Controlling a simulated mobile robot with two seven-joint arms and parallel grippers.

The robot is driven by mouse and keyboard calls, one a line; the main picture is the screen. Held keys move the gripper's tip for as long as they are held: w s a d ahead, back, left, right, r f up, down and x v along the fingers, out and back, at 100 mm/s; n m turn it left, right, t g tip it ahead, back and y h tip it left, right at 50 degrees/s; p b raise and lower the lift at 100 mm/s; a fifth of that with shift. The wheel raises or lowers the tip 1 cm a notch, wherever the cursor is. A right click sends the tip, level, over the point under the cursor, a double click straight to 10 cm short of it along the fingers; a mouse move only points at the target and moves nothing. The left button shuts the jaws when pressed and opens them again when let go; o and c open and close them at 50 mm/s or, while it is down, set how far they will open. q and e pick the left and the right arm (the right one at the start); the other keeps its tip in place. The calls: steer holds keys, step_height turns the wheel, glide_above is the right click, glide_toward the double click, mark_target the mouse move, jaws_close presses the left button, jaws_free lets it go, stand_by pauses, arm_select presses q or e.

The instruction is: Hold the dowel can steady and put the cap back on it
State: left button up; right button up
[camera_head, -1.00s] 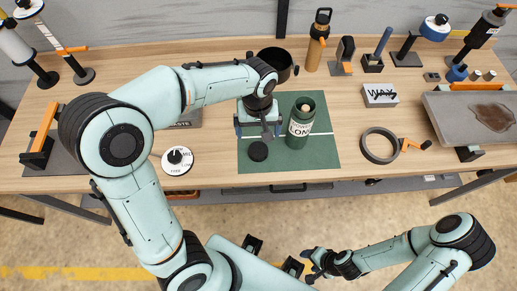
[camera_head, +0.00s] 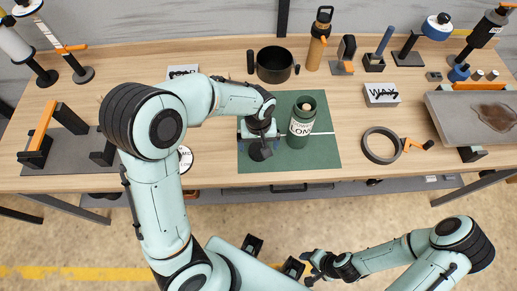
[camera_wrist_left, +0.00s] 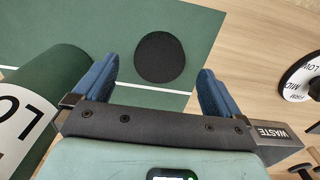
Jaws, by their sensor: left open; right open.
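The dowel can (camera_head: 302,128) is a green cylinder with a white label, upright on the green mat (camera_head: 325,160). Its top is uncapped and a pale dowel end shows inside. In the left wrist view the can (camera_wrist_left: 40,75) lies left of my fingers. The cap appears there as a flat black disc (camera_wrist_left: 160,57) on the mat, between and just beyond the blue fingertips. My left gripper (camera_head: 259,138) is open and empty over the cap, left of the can, and mostly hides the cap in the head view. My right gripper (camera_head: 312,265) is open and empty, low over the floor before the bench.
A black pot (camera_head: 274,65) and an orange bottle (camera_head: 318,40) stand behind the mat. A tape ring (camera_head: 381,146) and a WAX box (camera_head: 381,95) lie to the right. A round dial (camera_wrist_left: 300,77) and WASTE plate (camera_wrist_left: 275,133) show in the wrist view.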

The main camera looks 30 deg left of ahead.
mark_target(259, 147)
arm_select(q)
step_height(259, 147, down, 3)
steer(key=shift+w+a+f, duration=0.1)
steer(key=shift+f, duration=0.05)
arm_select(e)
steer(key=shift+f, duration=0.1)
arm_select(q)
steer(key=c, duration=1.1)
step_height(259, 147, up, 20)
steer(key=p, duration=0.2)
arm_select(e)
steer(key=w+r, duration=0.1)
steer(key=r, duration=0.2)
steer(key=shift+w, duration=0.4)
